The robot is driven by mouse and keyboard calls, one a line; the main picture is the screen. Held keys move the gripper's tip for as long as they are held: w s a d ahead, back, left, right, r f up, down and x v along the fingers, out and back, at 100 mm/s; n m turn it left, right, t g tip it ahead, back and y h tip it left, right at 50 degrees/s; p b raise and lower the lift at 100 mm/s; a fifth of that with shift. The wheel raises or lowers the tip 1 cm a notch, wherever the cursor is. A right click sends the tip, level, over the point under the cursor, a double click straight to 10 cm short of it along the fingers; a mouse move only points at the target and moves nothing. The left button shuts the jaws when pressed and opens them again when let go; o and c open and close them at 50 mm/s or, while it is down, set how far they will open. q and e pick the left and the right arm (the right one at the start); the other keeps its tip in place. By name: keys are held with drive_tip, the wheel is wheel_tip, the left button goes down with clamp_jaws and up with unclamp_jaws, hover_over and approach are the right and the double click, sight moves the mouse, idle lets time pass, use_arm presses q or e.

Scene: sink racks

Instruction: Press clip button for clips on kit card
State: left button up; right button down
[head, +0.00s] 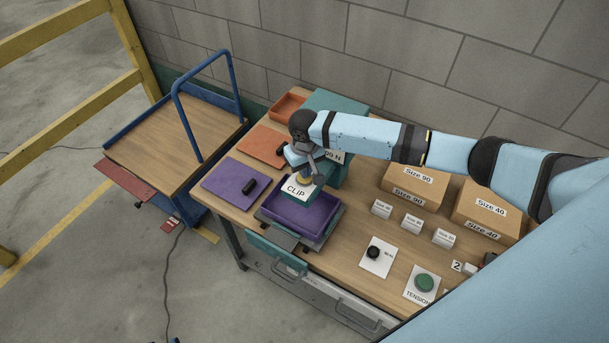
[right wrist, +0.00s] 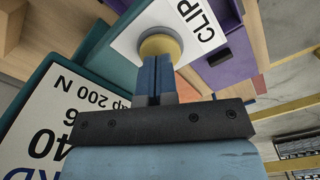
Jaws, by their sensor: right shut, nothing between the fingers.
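The yellow clip button (right wrist: 160,47) sits on a white plate marked CLIP (right wrist: 188,25), on a teal machine (right wrist: 105,68). My right gripper (right wrist: 158,62) is shut and empty, its fingertips at the button's near edge in the right wrist view; I cannot tell whether they touch or press it. In the head view the gripper (head: 305,178) points down over the CLIP plate (head: 296,190) and hides most of the button. The white kit card (right wrist: 45,125) shows upside down in the right wrist view, with "RD", "40", "6" and "p 200 N" readable. My left gripper is not seen.
A purple tray (head: 300,218) lies below the CLIP plate. Purple (head: 235,183) and orange (head: 262,145) mats lie left. Cardboard boxes marked Size 90 (head: 415,186) and Size 40 (head: 488,210) stand right. A green TENSION button (head: 424,282) is at the front right.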

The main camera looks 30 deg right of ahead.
drive_tip(key=shift+f, duration=0.8)
drive_tip(key=shift+r, duration=1.05)
drive_tip(key=shift+f, duration=1.05)
drive_tip(key=shift+r, duration=1.05)
drive_tip(key=shift+r, duration=2.5)
